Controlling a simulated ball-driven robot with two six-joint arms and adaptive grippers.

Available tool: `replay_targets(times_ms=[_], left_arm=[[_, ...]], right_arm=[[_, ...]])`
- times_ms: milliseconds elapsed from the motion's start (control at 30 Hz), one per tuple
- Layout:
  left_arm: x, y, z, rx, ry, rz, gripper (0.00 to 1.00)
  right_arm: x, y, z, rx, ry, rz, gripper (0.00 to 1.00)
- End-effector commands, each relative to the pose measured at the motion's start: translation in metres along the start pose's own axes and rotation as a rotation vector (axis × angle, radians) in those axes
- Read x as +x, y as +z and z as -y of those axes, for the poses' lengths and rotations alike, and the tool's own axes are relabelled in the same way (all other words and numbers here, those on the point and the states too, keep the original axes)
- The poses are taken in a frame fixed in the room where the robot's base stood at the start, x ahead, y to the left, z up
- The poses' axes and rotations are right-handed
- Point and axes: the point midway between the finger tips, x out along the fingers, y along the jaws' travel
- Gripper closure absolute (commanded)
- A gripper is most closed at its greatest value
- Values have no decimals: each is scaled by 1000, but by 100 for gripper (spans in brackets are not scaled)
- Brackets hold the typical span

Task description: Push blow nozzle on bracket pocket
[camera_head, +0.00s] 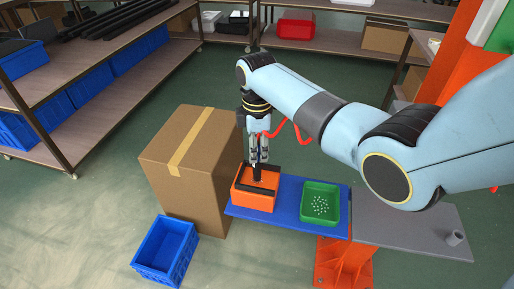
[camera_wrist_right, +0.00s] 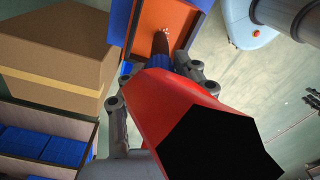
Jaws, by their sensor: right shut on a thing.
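My right gripper (camera_head: 258,158) points down over the orange bin (camera_head: 250,202). It is shut on the red blow nozzle, whose red body (camera_wrist_right: 150,100) fills the middle of the right wrist view. Its dark stem points into the orange bin, which also shows in that view (camera_wrist_right: 178,18). In the head view the nozzle's dark tip (camera_head: 257,173) is at the bin's opening; I cannot tell whether it touches anything inside. A grey holder (camera_head: 455,239) stands on the grey plate at the right; I cannot tell if it is the bracket pocket. My left gripper is not in view.
A blue board (camera_head: 288,225) carries the orange bin and a green tray (camera_head: 320,190) of small white parts. A grey plate (camera_head: 415,222) adjoins at right. A large cardboard box (camera_head: 185,185) stands close on the left, with a blue crate (camera_head: 165,250) on the floor.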

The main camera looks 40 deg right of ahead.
Motion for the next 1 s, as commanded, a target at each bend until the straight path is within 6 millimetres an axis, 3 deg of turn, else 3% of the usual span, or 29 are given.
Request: replay_targets(times_ms=[367,633,1000], left_arm=[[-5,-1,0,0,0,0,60],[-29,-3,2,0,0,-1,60],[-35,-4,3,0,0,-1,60]], right_arm=[[-4,0,1,0,-2,1,100],[-26,0,0,0,0,0,100],[-54,0,-1,0,2,0,100]])
